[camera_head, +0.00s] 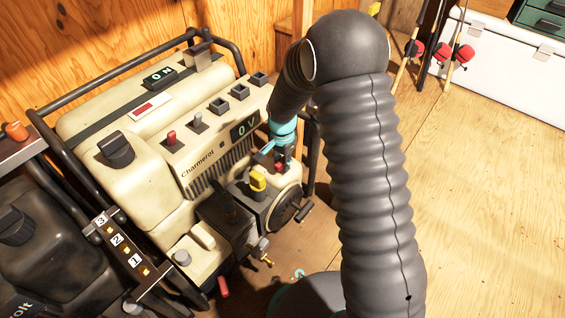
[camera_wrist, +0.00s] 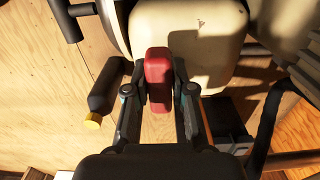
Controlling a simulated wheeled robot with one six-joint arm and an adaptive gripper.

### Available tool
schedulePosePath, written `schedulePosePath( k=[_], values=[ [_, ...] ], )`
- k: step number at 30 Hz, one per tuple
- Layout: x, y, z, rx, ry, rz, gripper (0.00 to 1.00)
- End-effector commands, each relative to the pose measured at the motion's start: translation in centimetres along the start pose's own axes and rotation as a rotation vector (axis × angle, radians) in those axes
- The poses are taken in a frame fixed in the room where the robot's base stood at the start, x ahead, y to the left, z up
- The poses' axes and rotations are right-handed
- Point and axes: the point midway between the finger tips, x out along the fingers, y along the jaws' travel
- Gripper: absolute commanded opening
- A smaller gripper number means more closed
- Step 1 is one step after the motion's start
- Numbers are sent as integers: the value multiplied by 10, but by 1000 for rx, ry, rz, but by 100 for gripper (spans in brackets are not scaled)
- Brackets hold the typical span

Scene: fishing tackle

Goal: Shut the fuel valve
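A cream generator (camera_head: 190,150) marked "Charmerot" stands on the left in the head view, its body also showing at the top of the wrist view (camera_wrist: 190,30). My gripper (camera_head: 280,158) points down at the generator's right end. A small red lever (camera_head: 280,167) shows at its tips. In the wrist view the red lever (camera_wrist: 158,68) sits between the two fingers (camera_wrist: 160,85), which look closed against its sides. I see no label telling whether it is the fuel valve. A yellow knob (camera_head: 258,180) sits just left of the gripper.
My dark ribbed arm covers the middle of the head view. A black tube frame (camera_head: 90,205) surrounds the generator. A second, dark machine (camera_head: 35,235) stands at lower left. Fishing rods (camera_head: 440,52) and a white cooler (camera_head: 510,65) are at upper right. The wooden floor (camera_head: 480,200) on the right is clear.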

Motion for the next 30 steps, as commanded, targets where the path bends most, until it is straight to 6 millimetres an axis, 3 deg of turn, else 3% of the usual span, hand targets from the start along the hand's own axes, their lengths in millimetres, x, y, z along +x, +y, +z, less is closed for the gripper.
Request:
schedulePosePath(
  k=[3,14,30],
  values=[
    [0,0,0,-1,0,0,48],
    [-5,0,0,-2,1,-1,48],
    [-98,-1,0,-1,2,-3,48]
  ],
)
